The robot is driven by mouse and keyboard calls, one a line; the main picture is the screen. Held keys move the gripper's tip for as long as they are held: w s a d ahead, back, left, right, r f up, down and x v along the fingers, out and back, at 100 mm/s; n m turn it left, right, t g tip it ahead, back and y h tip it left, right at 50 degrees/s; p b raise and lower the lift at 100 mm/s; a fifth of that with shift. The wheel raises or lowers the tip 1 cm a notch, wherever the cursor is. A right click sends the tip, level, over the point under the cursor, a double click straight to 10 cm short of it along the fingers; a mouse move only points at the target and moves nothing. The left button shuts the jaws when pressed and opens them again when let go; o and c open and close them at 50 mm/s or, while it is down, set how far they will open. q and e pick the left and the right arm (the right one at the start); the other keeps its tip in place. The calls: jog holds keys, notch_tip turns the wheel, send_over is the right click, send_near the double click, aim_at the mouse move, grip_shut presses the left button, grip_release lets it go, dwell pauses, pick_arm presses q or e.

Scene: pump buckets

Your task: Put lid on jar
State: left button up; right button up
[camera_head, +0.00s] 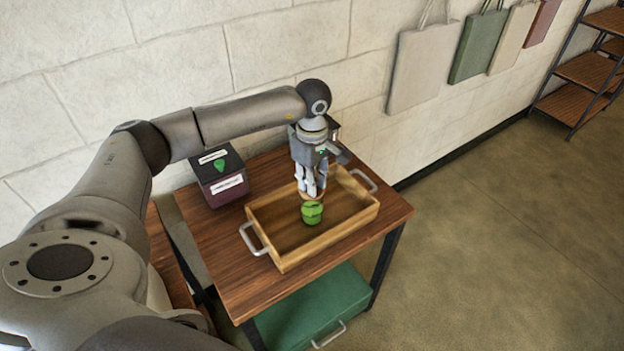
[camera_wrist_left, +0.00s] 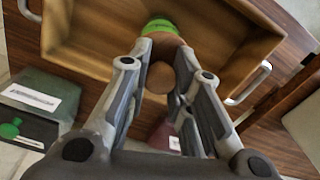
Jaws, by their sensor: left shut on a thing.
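A small green jar (camera_head: 312,216) stands in a wooden tray (camera_head: 349,226) with metal handles. It also shows at the top of the left wrist view (camera_wrist_left: 158,26). My left gripper (camera_head: 313,191) points down over the tray, just behind and above the jar. It is shut on a brown lid (camera_wrist_left: 161,77), whose rounded knob shows between the fingers. The lid's edge shows just below the fingertips in the head view (camera_head: 306,197). The lid is at the jar's top, but I cannot tell whether they touch. My right gripper is out of view.
The tray is on a wooden table (camera_head: 194,209). A dark box (camera_head: 224,189) with white labels and a green piece on top (camera_head: 219,164) stands left of the tray. A green case (camera_head: 318,305) is below the tabletop. A stone wall is close behind.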

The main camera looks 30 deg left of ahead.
pick_arm(q)
jog(key=o, duration=0.9)
jog(key=shift+o, duration=0.6)
jog(key=o, duration=0.4)
jog(key=shift+r+p, duration=1.95)
jog(key=shift+r, duration=1.6)
jog(key=shift+c, duration=0.4)
